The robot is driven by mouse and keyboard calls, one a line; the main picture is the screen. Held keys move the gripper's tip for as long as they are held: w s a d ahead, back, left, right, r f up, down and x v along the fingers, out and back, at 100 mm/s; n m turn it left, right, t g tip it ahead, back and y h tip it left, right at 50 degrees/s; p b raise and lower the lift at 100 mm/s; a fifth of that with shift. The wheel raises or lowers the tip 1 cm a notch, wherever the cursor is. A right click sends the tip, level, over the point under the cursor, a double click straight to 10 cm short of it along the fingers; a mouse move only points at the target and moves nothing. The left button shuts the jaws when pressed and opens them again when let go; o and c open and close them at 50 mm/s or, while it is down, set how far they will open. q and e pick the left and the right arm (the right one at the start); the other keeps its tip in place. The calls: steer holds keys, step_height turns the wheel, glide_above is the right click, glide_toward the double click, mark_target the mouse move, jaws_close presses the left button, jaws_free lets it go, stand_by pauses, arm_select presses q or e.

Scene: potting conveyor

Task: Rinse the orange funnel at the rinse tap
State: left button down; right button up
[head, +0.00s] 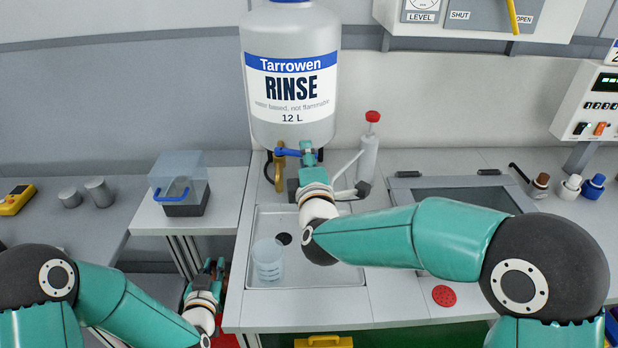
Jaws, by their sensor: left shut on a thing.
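The rinse tap's blue lever (287,152) is at the foot of the white Tarrowen RINSE container (291,118). My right gripper (308,154) is at the tap, beside the lever; its own wrist hides the fingers' contact, and I cannot tell if it is open or shut. My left gripper (212,272) is low, left of the sink counter, beside its edge. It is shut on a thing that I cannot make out. I cannot identify the orange funnel anywhere in this view. The sink basin (330,277) lies below the tap.
A clear measuring beaker (268,262) stands in the basin. A red-topped bottle (369,146) stands behind. A clear box with a blue handle (181,184) is on the left side table. A red disc (444,296) lies on the right counter, which has free room.

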steer(key=s, duration=1)
steer(key=shift+s+d, duration=0.3)
steer(key=shift+s, duration=0.1)
